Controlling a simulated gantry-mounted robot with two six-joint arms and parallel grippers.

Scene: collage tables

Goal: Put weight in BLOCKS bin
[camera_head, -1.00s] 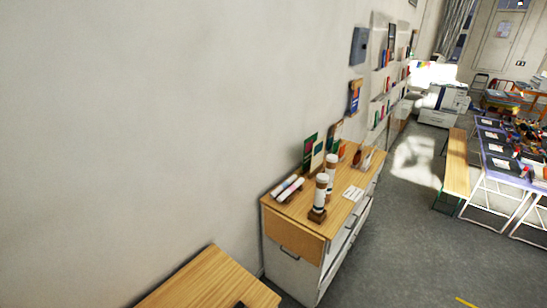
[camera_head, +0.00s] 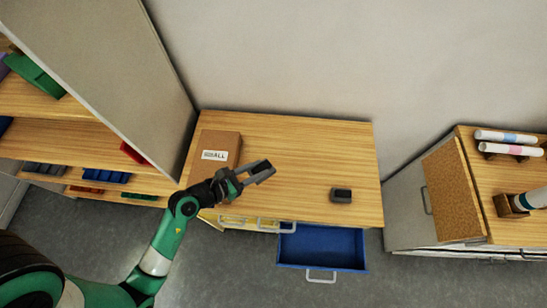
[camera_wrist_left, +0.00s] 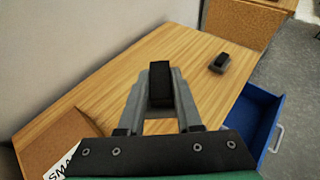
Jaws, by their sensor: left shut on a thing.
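My left gripper (camera_head: 263,171) is above the wooden table, left of its middle. In the left wrist view its fingers (camera_wrist_left: 159,95) are closed on a small black block (camera_wrist_left: 160,80), which may be the weight. A similar dark grey and black block (camera_head: 341,195) rests on the table at the right front; it also shows in the left wrist view (camera_wrist_left: 219,63). I cannot tell which of the two is the weight. No bin label reading BLOCKS is legible. My right gripper is not in view.
A brown box labelled SMALL (camera_head: 217,145) stands at the table's left. A blue drawer (camera_head: 322,246) is open below the front edge. Shelves with coloured items (camera_head: 70,150) stand left; a cabinet with white rolls (camera_head: 455,190) stands right. The table's middle is clear.

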